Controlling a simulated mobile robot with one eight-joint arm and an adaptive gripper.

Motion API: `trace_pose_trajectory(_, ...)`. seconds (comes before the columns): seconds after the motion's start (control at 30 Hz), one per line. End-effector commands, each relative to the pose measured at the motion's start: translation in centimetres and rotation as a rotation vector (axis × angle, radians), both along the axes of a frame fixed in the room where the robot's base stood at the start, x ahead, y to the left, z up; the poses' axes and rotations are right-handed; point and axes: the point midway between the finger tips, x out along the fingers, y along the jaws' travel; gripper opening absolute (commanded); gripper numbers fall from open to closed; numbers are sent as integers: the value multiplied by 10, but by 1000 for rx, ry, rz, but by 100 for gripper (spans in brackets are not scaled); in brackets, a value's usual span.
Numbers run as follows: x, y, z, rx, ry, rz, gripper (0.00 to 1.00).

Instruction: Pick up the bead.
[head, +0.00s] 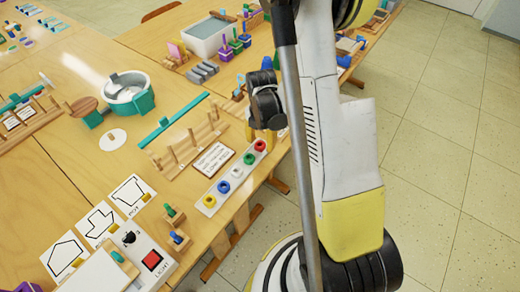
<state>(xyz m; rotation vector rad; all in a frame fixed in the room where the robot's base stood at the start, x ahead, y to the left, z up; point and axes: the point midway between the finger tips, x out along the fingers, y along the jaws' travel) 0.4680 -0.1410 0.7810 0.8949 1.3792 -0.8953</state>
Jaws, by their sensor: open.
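A white strip (229,186) lies along the table's right edge and carries several small round coloured pieces, which look like beads or rings. I cannot tell which one is the bead.
A framed card (213,159) and a wooden rack with a teal bar (172,121) stand left of the strip. A teal-and-white bowl (129,95) is farther left. A white box with a red button (152,260) is in front. The floor at right is clear.

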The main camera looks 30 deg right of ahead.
Motion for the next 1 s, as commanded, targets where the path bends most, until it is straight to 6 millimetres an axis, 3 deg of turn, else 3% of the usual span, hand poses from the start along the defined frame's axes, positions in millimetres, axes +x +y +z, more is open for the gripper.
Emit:
trace_pose_trajectory(0.07, 0, 0, -13, 0, 0, -1, 50)
trace_pose_trajectory(0.3, -1, 0, -12, 0, 0, -1, 49)
trace_pose_trajectory(0.4, -1, 0, -12, 0, 0, -1, 18)
trace_pose_trajectory(0.77, -1, 0, -11, 0, 0, -1, 18)
trace_pose_trajectory(1.0, -1, 0, 11, 0, 0, -1, 18)
